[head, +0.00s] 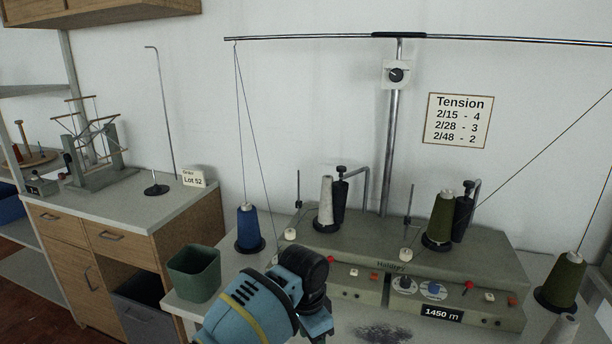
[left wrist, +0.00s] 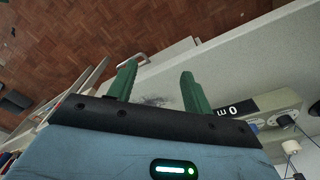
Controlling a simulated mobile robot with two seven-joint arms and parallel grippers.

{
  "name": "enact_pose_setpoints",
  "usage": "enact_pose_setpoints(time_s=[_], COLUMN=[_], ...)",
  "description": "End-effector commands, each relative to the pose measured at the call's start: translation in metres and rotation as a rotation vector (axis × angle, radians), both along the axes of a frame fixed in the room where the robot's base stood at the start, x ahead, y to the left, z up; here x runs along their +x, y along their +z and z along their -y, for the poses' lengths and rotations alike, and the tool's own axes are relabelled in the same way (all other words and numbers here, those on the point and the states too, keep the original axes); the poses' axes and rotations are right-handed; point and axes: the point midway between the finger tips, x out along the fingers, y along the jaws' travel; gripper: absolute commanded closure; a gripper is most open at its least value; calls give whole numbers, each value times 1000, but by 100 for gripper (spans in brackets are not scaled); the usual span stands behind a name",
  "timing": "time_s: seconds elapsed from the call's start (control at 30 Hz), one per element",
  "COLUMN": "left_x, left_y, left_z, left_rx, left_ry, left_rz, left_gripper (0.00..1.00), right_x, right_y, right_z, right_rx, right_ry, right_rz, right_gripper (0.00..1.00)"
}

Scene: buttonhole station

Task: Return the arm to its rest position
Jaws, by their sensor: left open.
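My left arm (head: 250,308), blue with a black joint, rises from the bottom middle of the head view, in front of the left part of the winding machine. Its fingers do not show clearly there. In the left wrist view my left gripper (left wrist: 159,68) shows two green fingers, spread apart with nothing between them. They are above the pale table (left wrist: 228,62) near its edge, beside a dark scuffed patch. My right gripper is in neither view.
The grey-green winding machine (head: 350,247) carries a grey cone (head: 326,203) and an olive cone (head: 441,218). A blue cone (head: 248,228) and a green bin (head: 194,273) stand left of it. Threads run up to an overhead bar (head: 300,37). Another olive cone (head: 562,283) stands right.

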Motion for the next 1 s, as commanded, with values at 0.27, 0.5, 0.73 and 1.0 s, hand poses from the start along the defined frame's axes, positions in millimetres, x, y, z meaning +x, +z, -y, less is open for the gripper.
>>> enact_pose_setpoints(time_s=[0.27, 0.5, 0.73, 1.0], left_x=[-33, -79, -130, -202], left_y=[-73, -142, -192, -230], left_z=[11, 8, -17, -71], left_rx=[-162, -329, -438, -492], left_ry=[90, 253, 438, 651], left_rz=[20, 70, 140, 256], left_gripper=[50, 50, 50, 50], right_x=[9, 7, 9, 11], right_y=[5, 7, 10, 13], right_z=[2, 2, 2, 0], right_rx=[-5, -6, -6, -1], right_ry=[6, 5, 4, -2], right_rz=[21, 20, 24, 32], right_gripper=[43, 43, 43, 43])
